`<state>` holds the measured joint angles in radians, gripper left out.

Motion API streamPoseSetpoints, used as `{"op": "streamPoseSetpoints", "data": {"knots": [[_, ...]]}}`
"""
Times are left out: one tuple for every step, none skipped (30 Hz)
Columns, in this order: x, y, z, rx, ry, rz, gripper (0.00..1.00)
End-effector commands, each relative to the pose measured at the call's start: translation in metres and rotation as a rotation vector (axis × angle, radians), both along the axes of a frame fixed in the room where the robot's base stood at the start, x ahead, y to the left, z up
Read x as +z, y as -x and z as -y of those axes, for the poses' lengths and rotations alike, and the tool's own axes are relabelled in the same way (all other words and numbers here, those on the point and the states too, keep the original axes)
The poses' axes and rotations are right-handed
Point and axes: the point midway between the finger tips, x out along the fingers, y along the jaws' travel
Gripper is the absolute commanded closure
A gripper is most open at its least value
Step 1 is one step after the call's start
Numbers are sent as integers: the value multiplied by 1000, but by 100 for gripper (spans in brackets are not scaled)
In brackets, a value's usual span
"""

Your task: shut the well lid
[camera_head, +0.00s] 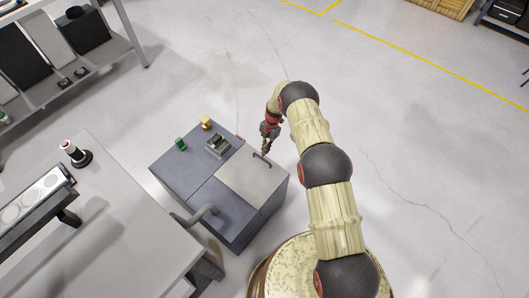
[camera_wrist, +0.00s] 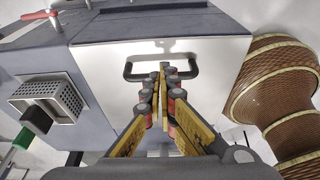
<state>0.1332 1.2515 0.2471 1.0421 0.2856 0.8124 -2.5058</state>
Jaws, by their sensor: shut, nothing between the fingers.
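The lid is a pale metal panel (camera_head: 245,180) with a dark bar handle (camera_head: 262,158), on the right part of a blue-grey cabinet (camera_head: 185,170). It appears to lie flat or nearly so; I cannot tell whether it is fully down. In the wrist view the lid (camera_wrist: 110,75) fills the middle, with its handle (camera_wrist: 135,76) across it. My gripper (camera_head: 265,151) is at the handle's side of the lid. Its fingertips (camera_wrist: 165,68) are shut and empty, overlapping the handle in view. I cannot tell whether they touch it.
A grey slotted fixture (camera_head: 218,144), a green part (camera_head: 181,144) and a yellow part (camera_head: 206,123) stand on the cabinet's left side. A red lever (camera_wrist: 42,15) is at its edge. A grey table (camera_head: 110,225) is at lower left. Floor at right is clear.

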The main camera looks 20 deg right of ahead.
Motion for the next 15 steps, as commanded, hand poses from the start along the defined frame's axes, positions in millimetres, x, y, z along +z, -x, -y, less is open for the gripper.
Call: {"op": "streamPoseSetpoints", "data": {"knots": [[-9,0,0,-1,-14,-8,100],[-11,0,0,-1,-20,-13,100],[-13,0,0,0,-29,-19,100],[-14,0,0,1,-35,-23,100],[-16,-1,0,0,-41,-25,100],[-17,0,-1,1,-47,-31,100],[-18,0,-1,0,-52,-34,100],[-18,0,-1,0,-55,-36,100],[-19,0,-1,0,-59,-39,100],[-20,0,-1,0,-63,-41,100],[-20,0,-1,0,-65,-43,100],[-20,0,-1,-1,-68,-45,100],[-20,0,-1,-1,-69,-46,100],[-20,0,-1,-1,-70,-46,100],[-20,0,-1,-1,-71,-47,100]]}}
